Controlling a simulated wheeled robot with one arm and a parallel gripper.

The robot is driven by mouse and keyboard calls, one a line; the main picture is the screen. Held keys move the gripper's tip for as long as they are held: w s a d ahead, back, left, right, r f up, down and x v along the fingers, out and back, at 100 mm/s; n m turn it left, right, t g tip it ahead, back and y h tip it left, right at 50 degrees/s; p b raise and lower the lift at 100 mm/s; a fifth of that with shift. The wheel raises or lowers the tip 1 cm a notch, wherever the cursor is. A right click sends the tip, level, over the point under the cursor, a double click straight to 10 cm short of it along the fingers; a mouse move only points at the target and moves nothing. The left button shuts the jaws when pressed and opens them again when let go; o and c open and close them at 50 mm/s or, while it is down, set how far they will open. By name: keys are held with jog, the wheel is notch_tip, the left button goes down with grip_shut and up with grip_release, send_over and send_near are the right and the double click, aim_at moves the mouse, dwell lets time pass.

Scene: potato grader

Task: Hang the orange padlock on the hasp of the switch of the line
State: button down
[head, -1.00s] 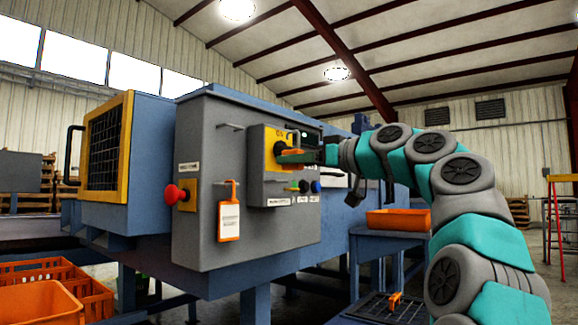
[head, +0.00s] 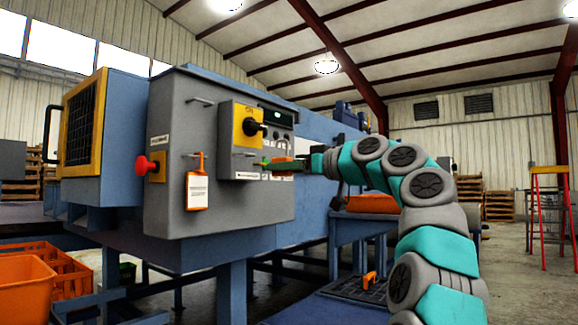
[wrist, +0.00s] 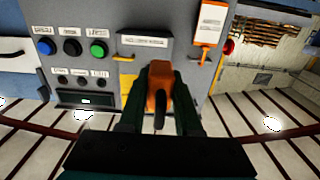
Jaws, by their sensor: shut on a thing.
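My gripper (head: 297,163) is shut on an orange thing that looks like the padlock (head: 281,163). It is held in front of the lower right part of the grey switch box (head: 240,165). The switch has a black knob (head: 253,127) on a yellow plate (head: 242,122), up and left of my gripper. In the upside-down wrist view the orange padlock (wrist: 154,82) lies between my dark fingers, with a black part beside it. I cannot make out the hasp or whether the padlock touches the box.
A red stop button (head: 143,165) and an orange-edged tag (head: 197,190) are on the cabinet's left side. Blue, black and green buttons (wrist: 98,49) sit close to my gripper. A small orange thing (head: 370,279) rests on a low dark tray. An orange bin (head: 372,204) stands behind my arm.

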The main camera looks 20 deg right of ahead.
aim_at(240, 175)
jog(key=shift+p+x, duration=2)
jog(key=shift+x, duration=3.15)
jog(key=shift+f+b, duration=0.7)
jog(key=shift+b, duration=0.15)
jog(key=c, duration=0.5)
grip_release()
jog(key=b+v, duration=0.2)
jog(key=v, duration=0.5)
jog(key=shift+s+d, duration=0.15)
jog(key=shift+s, duration=0.15)
jog(key=shift+s+d, duration=0.1)
